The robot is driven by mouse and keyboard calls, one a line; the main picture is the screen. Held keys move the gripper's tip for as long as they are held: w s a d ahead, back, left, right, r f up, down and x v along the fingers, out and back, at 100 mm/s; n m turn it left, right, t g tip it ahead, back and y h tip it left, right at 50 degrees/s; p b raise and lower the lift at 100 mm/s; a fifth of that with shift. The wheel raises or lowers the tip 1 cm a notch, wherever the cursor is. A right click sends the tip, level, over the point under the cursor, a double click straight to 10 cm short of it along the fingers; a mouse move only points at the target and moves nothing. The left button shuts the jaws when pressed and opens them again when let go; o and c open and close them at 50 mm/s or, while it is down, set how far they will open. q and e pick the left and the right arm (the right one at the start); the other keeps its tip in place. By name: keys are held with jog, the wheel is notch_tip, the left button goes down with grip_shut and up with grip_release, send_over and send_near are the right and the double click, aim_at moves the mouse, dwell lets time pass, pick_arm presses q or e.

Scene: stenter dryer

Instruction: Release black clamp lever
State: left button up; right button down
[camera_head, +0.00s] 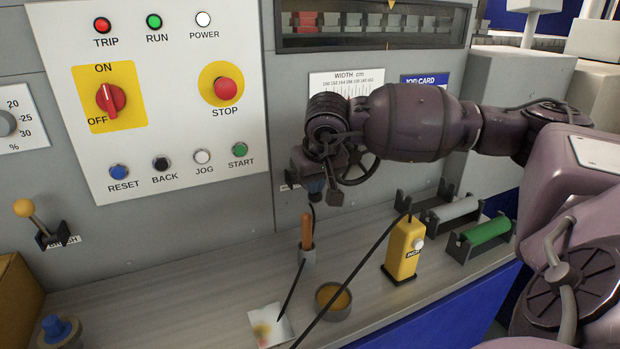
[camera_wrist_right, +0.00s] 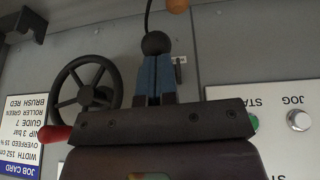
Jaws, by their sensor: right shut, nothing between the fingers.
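My right gripper (camera_head: 316,186) is in front of the grey machine panel, left of a black handwheel (camera_head: 358,166). In the right wrist view its blue fingertips (camera_wrist_right: 155,75) are shut with nothing held between them. A round black knob (camera_wrist_right: 156,43), which looks like the clamp lever's end, shows right at the fingertips. I cannot tell whether they touch it. The lever's arm is not clear, and my gripper hides much of this area in the head view. A small label (camera_head: 289,187) is partly hidden beside the gripper. My left gripper is not in view.
The white control panel (camera_head: 160,130) with buttons and a red switch is on the left. On the shelf below stand a wooden-handled tool (camera_head: 307,232) in a holder, a yellow box (camera_head: 403,248), a round dish (camera_head: 333,301) and a green roller (camera_head: 487,231). A dark cable crosses the shelf.

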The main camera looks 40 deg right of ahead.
jog(key=shift+s+f, duration=0.15)
jog(key=shift+f, duration=0.3)
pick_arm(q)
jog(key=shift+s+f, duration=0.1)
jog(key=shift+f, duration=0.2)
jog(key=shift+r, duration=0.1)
pick_arm(e)
jog(key=shift+s+f, duration=0.1)
jog(key=r, duration=0.3)
jog(key=r+p, duration=0.1)
jog(key=r, duration=0.1)
jog(key=shift+a+r, duration=0.1)
jog(key=shift+a, duration=0.25)
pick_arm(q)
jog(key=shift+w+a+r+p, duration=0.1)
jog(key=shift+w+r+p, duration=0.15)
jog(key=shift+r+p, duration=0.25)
pick_arm(e)
jog(key=s+a+r, duration=0.2)
jog(key=s+r, duration=0.2)
jog(key=r, duration=0.3)
jog(key=shift+s, duration=0.35)
